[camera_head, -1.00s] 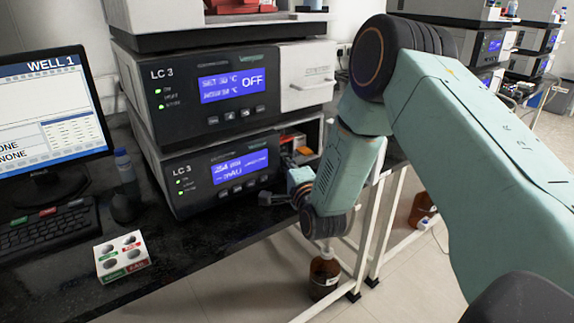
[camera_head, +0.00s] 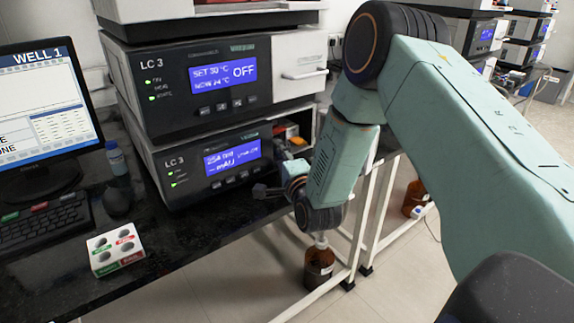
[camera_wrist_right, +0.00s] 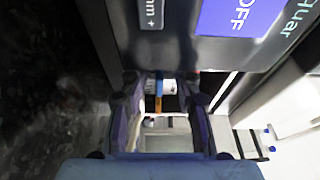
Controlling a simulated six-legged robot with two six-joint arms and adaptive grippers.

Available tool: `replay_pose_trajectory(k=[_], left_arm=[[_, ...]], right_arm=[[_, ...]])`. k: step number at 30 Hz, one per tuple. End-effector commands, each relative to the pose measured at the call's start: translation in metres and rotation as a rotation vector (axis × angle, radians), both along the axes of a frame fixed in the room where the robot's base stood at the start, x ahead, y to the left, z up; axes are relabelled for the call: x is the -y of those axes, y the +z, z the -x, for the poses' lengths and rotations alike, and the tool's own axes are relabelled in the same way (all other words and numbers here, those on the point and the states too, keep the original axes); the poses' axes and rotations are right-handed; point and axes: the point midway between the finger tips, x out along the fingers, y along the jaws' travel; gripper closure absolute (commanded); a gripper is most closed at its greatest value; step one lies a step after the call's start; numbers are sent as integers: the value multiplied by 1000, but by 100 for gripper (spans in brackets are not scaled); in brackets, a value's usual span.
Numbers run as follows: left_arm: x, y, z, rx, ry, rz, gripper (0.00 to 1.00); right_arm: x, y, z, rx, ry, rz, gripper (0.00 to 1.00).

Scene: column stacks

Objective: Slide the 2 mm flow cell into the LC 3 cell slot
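The lower LC 3 module (camera_head: 190,180) stands on the black bench with a lit blue display. An open bay (camera_head: 304,122) shows at its right end, with an orange part (camera_head: 290,131) inside; I cannot tell which part of it is the cell slot. My right gripper (camera_head: 262,190) is low in front of the module's right side. In the right wrist view, its two fingers (camera_wrist_right: 160,88) are spread, facing an opening. A small white, blue and orange item (camera_wrist_right: 168,87) shows between them, apparently beyond the tips. I cannot make out the 2 mm flow cell. My left gripper is out of view.
Another LC 3 module (camera_head: 190,80), displaying OFF, is stacked above. A small white holder (camera_head: 115,249) with several round wells sits on the bench, near the keyboard (camera_head: 45,222) and monitor (camera_head: 50,110). A brown bottle (camera_head: 319,266) stands below, beyond the bench edge.

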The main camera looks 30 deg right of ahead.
Motion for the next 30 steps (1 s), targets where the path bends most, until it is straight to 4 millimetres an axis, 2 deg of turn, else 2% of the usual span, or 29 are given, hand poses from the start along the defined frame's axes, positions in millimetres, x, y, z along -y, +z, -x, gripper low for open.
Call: replay_pose_trajectory(k=[12,16,21,30], left_arm=[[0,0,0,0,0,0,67],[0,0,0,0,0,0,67],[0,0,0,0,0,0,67],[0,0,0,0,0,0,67]], right_arm=[[-16,-1,74,-2,0,-1,67],[-20,-1,93,-1,-1,-1,67],[-24,-1,107,1,1,0,67],[-24,0,109,3,0,1,67]])
